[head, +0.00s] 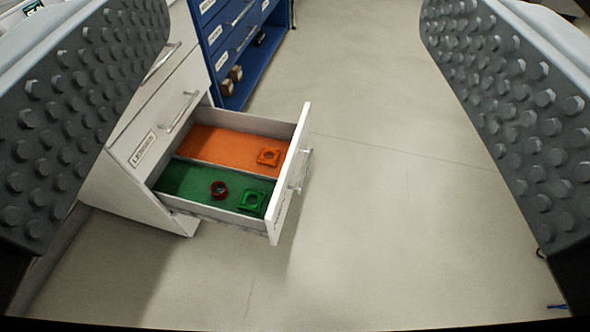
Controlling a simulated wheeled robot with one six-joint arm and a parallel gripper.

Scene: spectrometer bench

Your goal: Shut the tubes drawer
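A white drawer (291,190) stands pulled out at the bottom of a white cabinet (137,180) on the left. Its front has a bar handle (301,171) and a label too oblique to read, so I cannot tell if it says tubes. Inside is an orange section with an orange square holder and a green section with a green square holder and a dark red ring. My gripper (295,125) is open and empty. Its studded fingers frame the view left and right, and the drawer shows between them, apart from both.
A closed drawer with a handle (180,111) and a label that seems to read LENSES (142,149) is above. A blue cabinet (230,45) with labelled drawers and a low shelf stands behind. The pale floor (390,200) right of the drawer is clear.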

